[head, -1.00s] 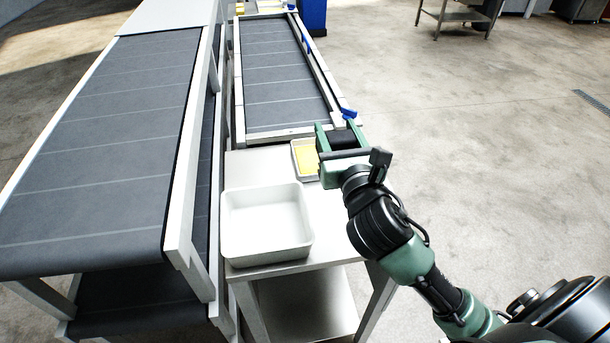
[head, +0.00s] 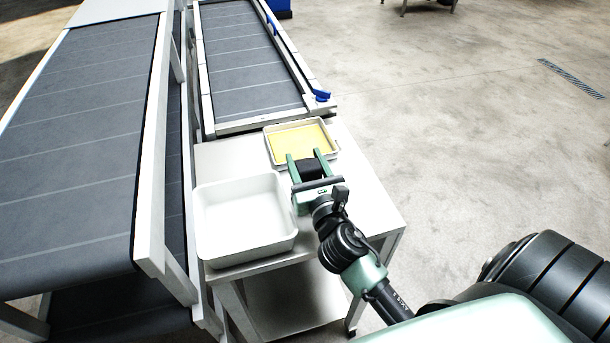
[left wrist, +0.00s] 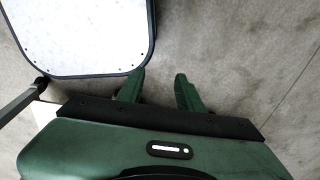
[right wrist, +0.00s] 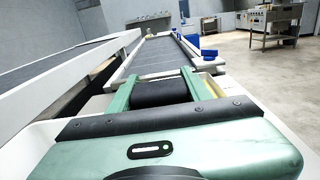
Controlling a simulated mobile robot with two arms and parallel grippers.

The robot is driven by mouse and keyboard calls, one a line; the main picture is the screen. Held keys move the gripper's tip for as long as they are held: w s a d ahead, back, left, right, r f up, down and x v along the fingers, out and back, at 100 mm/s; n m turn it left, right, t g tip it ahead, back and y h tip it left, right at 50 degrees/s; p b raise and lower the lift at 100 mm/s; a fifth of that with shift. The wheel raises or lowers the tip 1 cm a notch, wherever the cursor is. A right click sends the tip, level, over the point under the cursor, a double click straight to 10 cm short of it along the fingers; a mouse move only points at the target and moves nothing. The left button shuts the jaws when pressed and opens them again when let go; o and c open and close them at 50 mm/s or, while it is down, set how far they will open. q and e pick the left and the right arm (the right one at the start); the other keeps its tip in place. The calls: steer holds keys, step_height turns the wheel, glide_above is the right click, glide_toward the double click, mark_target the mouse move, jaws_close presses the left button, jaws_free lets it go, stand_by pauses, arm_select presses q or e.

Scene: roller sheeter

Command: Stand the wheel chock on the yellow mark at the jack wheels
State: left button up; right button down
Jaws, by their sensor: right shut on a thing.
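My right gripper (head: 303,154) is shut on a dark block, which I take to be the wheel chock (head: 312,171). It is held in front of the yellow-bottomed tray, over the side table. In the right wrist view the black chock (right wrist: 160,93) sits between the two green fingers, and its far side is hidden. My left gripper (left wrist: 160,82) shows only in the left wrist view, with its fingers apart and nothing between them, above the grey floor. I see no jack wheels and no floor mark in these views.
A shallow tray with a yellow bottom (head: 268,147) and a deeper white tub (head: 203,228) stand on the pale table (head: 370,205). Long grey belts (head: 245,60) lie behind and left. Open concrete floor lies to the right, with a drain grate (head: 572,78).

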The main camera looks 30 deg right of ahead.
steer(key=shift+f, duration=0.25)
step_height(320, 180, down, 3)
steer(key=shift+s+r+b, duration=0.1)
steer(key=shift+r+b, duration=0.1)
steer(key=shift+b, duration=0.4)
steer(key=shift+f, duration=0.35)
arm_select(q)
steer(key=shift+s+a+f, duration=0.1)
steer(key=shift+s+f, duration=0.45)
steer(key=shift+f, duration=0.2)
arm_select(e)
steer(key=shift+f, duration=0.2)
steer(key=c, duration=0.7)
jaws_free()
arm_select(q)
steer(key=shift+f, duration=0.1)
arm_select(e)
steer(key=shift+o, duration=0.3)
